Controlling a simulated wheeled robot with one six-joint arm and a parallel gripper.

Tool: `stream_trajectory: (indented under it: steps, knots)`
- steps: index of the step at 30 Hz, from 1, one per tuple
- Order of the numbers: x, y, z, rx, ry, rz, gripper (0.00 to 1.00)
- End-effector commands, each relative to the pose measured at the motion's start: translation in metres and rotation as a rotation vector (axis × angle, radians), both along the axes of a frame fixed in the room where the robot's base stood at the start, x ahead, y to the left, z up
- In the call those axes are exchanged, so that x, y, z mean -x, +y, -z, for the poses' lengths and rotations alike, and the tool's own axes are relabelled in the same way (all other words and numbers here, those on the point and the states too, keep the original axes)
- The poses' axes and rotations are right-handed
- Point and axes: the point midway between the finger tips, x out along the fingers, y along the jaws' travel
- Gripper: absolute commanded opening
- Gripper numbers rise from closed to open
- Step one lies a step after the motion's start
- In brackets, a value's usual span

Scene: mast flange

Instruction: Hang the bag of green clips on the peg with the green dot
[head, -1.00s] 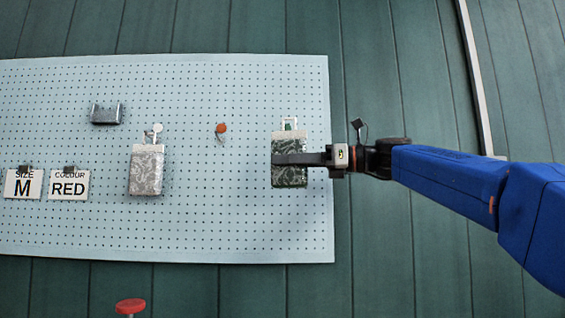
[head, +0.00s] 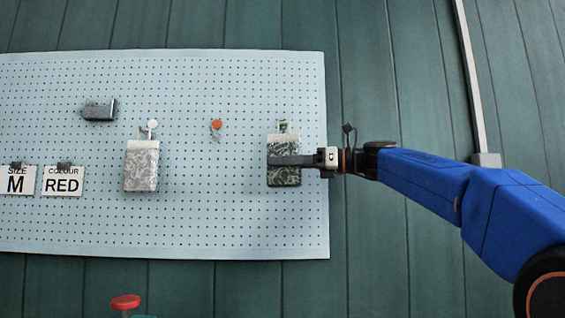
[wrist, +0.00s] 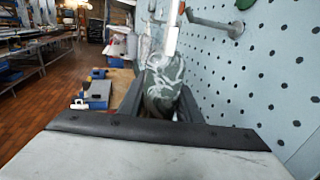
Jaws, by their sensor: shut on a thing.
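The bag of green clips (head: 284,174) is a dark green patterned pouch with a pale header and a white hanger loop (head: 282,126), in front of the board's right end. My gripper (head: 271,161) reaches in from the right and is shut on it. In the wrist view the bag (wrist: 163,82) is upright between the fingers. A green dot (wrist: 245,4) shows on the board there, above a grey peg (wrist: 213,23) whose outer end is close to the white hanger. I cannot tell whether the peg passes through the loop.
The pegboard (head: 230,220) also holds a grey-white bag (head: 141,168) on a white-dotted peg, an empty peg with an orange-red dot (head: 216,124), a grey bracket (head: 99,110), and SIZE M (head: 17,182) and COLOUR RED (head: 62,182) cards. A red-topped object (head: 125,302) stands below.

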Motion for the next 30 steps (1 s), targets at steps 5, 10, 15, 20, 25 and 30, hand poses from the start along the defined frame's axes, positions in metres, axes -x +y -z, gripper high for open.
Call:
stream_trajectory:
  steps: [5, 10, 15, 20, 25, 30]
  knots:
    - [-0.008, 0.0, 0.0, 0.0, -0.001, 0.0, 0.03]
    - [-0.017, 0.0, 0.002, 0.0, 0.0, 0.0, 0.03]
    - [-0.025, 0.0, 0.002, 0.0, -0.001, 0.0, 0.03]
    - [-0.033, 0.0, 0.003, 0.0, 0.0, 0.0, 0.03]
    - [-0.039, 0.0, 0.006, 0.0, 0.0, 0.0, 0.03]
    - [-0.043, 0.0, 0.009, -0.001, -0.001, 0.0, 0.03]
